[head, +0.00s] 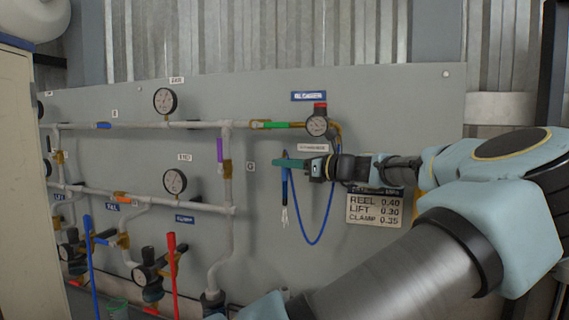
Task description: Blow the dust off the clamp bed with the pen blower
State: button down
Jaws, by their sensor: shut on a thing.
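My gripper (289,163) is in front of the grey panel, right of centre, with its teal fingers pointing left. It is shut on the blue pen blower (284,188), which hangs upright with its pale lower end (284,216) pointing down. A blue hose (316,243) loops below and to the right of the blower and runs up toward the regulator gauge (317,125). The fingers partly hide the blower's upper part. I cannot make out a clamp bed or any dust in this view.
The grey panel (400,110) carries pale pipes (226,185), several gauges and coloured valve handles. A sign (375,208) reads REEL 0.40, LIFT 0.30, CLAMP 0.35. Red (172,275) and blue (91,265) upright bars stand at lower left. My arm covers the lower right.

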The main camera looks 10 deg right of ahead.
jog(key=shift+a+r+p, duration=0.15)
jog(key=shift+r+p, duration=1.55)
jog(key=shift+r, duration=0.35)
jog(key=shift+f, duration=0.15)
